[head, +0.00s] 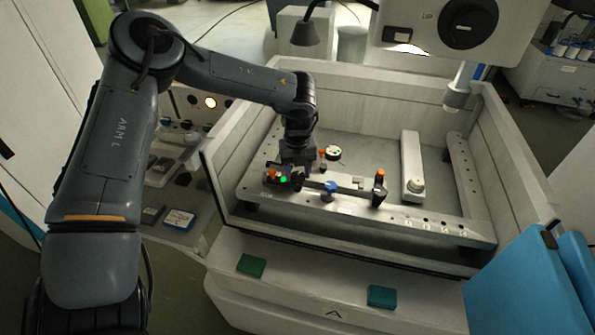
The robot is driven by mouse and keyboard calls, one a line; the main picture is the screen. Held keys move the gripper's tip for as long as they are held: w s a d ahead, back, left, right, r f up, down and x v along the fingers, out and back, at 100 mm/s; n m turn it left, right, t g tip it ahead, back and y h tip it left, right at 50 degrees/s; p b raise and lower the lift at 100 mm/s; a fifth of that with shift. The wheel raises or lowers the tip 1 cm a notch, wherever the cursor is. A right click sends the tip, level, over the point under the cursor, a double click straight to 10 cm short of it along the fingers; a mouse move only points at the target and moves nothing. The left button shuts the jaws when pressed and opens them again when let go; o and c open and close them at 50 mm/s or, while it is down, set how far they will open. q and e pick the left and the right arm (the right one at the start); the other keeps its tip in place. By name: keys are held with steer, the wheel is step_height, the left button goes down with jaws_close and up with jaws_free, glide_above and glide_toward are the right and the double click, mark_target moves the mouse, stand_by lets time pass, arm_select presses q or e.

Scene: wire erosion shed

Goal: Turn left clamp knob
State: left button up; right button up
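My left gripper (286,182) points down over the left end of the front rail (350,212) inside the machine's tank. A small orange part (271,176), which looks like the left clamp's knob, shows right beside its fingers. The gripper hides most of this clamp, and I cannot tell whether the fingers touch it or are closed. A green spot shows at the gripper's lower front. A second clamp (379,190), dark with an orange top, stands upright further right on the rail. A blue knob (329,189) sits between them. My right gripper is not in view.
The pale tank walls (225,195) surround the work area. A grey arm-like bar (411,165) lies inside at right, and a nozzle (457,92) hangs above. A round white-and-green item (333,153) is behind the rail. Green (251,265) and teal (382,296) pads lie on the front ledge.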

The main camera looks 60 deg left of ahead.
mark_target(298, 175)
arm_select(q)
steer(key=o, duration=0.3)
steer(key=shift+o, duration=0.2)
step_height(298, 175, up, 11)
steer(key=shift+p, duration=0.35)
stand_by(0.5)
